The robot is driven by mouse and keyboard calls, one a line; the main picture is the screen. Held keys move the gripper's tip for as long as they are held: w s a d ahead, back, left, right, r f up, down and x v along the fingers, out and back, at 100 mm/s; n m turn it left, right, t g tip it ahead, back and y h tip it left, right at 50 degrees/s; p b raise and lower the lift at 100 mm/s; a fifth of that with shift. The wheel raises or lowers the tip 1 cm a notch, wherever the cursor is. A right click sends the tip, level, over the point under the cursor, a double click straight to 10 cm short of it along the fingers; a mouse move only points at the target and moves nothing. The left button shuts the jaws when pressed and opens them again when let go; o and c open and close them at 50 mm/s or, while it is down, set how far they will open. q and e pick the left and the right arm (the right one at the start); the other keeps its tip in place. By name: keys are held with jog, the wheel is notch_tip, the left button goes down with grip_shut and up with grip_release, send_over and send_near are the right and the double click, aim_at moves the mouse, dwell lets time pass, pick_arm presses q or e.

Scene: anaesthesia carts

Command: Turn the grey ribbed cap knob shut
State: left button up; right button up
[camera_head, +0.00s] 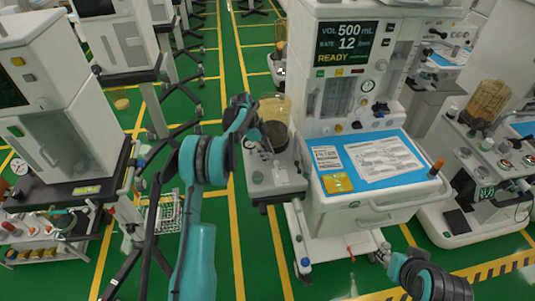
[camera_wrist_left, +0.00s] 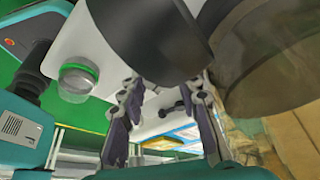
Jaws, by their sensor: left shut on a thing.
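My left gripper (camera_head: 262,142) reaches in from the left to the grey absorber unit on the side of the middle anaesthesia cart (camera_head: 345,100). In the left wrist view its two fingers (camera_wrist_left: 163,86) are at the lower end of a dark, round body, which I take for the grey cap knob (camera_wrist_left: 150,42). The gripper is shut on it. The ribs cannot be made out, and in the head view the knob is largely hidden by the gripper and the canister.
An amber clear canister (camera_head: 275,106) stands right beside the left gripper; it also fills the right of the left wrist view (camera_wrist_left: 285,65). The cart's blue worktop (camera_head: 330,182) holds papers and a yellow card. Another cart (camera_head: 60,100) stands at the left. Green floor lies between.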

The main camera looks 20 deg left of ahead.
pick_arm(q)
jog(key=shift+m, duration=0.3)
jog(key=o, duration=1.2)
jog(key=shift+c, duration=0.2)
